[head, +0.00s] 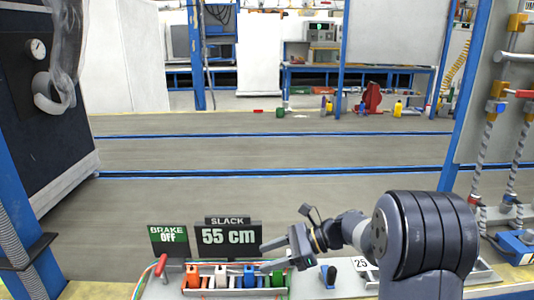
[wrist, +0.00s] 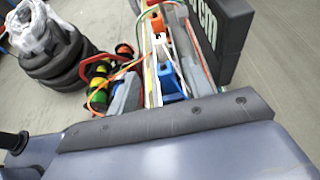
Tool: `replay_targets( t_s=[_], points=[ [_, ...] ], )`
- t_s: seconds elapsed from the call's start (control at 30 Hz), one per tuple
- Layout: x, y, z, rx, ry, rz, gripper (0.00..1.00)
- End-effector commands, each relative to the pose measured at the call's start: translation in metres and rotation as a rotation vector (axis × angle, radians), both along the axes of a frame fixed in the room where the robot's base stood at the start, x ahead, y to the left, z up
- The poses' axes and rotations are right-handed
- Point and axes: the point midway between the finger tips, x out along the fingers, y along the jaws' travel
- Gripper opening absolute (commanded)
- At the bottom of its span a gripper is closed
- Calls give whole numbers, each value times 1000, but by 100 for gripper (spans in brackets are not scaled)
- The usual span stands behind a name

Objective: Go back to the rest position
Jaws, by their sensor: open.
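My gripper (head: 280,250) is open at the left end of my arm in the head view. It is above the right part of the front panel, near the green connector (head: 278,279), and I see nothing between its fingers. The arm reaches in from the right, low in the picture. The wrist view looks down along the row of connectors, with the orange connector (wrist: 158,25) and the blue connector (wrist: 170,82) in sight. Large grey surfaces fill the bottom of that view, and the fingertips cannot be made out there.
A sign reading BRAKE OFF (head: 169,240) and a SLACK sign reading 55 cm (head: 228,238) stand behind the connectors. The floor (head: 270,200) beyond is clear.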

Motion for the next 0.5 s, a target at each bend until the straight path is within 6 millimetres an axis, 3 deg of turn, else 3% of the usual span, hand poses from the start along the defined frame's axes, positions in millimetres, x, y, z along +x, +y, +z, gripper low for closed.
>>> replay_targets(
  t_s=[0.03, 0.1, 0.3, 0.33, 0.5],
  points=[
    [0, 0, -16, 0, 4, -1, 48],
    [0, 0, -30, 0, 3, 0, 48],
    [0, 0, -60, 0, 2, -1, 48],
    [0, 0, -49, 0, -1, -1, 48],
    [0, 0, -42, 0, 0, -1, 48]
  ],
)
